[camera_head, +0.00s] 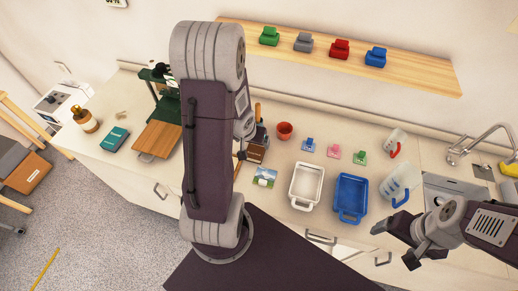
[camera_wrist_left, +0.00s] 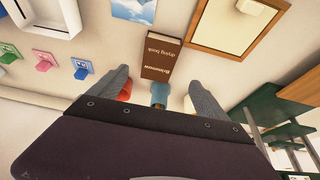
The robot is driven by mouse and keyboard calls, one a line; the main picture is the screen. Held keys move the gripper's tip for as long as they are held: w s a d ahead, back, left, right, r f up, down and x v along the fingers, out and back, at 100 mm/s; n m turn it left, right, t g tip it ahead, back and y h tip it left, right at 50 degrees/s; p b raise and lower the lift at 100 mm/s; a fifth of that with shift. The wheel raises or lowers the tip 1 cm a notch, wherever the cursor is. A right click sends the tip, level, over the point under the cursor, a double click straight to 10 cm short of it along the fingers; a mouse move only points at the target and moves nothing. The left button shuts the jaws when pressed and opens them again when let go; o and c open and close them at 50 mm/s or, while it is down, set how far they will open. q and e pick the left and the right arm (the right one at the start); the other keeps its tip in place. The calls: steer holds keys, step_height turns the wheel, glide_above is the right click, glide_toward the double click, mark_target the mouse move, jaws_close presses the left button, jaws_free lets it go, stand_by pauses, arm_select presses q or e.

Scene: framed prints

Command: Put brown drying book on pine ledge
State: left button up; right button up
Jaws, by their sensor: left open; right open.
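The brown drying book (camera_wrist_left: 162,55) is on the counter in the left wrist view, its printed title showing. In the head view it (camera_head: 256,153) shows in part beside my left arm. My left gripper (camera_wrist_left: 160,92) is open, with its fingers apart and pointing toward the book. A blue object (camera_wrist_left: 160,94) shows between the fingers, in front of the book's near end. The pine ledge (camera_head: 430,80) is on the wall at the back and carries green, grey, red and blue items. My right gripper (camera_head: 395,246) is open and empty at the lower right.
A white tray (camera_head: 293,197), a blue tray (camera_head: 338,215) and a red pot (camera_head: 284,131) stand on the counter. A wood-framed panel (camera_wrist_left: 193,42) lies beside the book. A green stand (camera_wrist_left: 265,105) is near my left gripper. The ledge's right end is bare.

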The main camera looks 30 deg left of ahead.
mark_target(256, 148)
arm_select(q)
steer(key=f, duration=0.1)
steer(key=w+f+b, duration=0.1)
steer(key=f+b, duration=0.1)
steer(key=shift+w+d+f, duration=0.25)
steer(key=shift+d, duration=0.05)
steer(key=shift+w, duration=0.15)
steer(key=x, duration=0.1)
steer(key=b+x, duration=0.1)
steer(key=x, duration=0.1)
steer(key=b+x, duration=0.1)
steer(key=x, duration=0.1)
steer(key=shift+s+a, duration=0.3)
steer(key=shift+s, duration=0.05)
steer(key=shift+w+f, duration=0.15)
steer(key=shift+w, duration=0.05)
arm_select(e)
steer(key=f, duration=0.4)
steer(key=shift+w+d+f, duration=0.15)
steer(key=shift+d+f, duration=0.1)
steer(key=shift+d, duration=0.15)
arm_select(q)
steer(key=shift+s, duration=0.1)
steer(key=shift+f, duration=0.2)
arm_select(e)
steer(key=shift+f, duration=0.15)
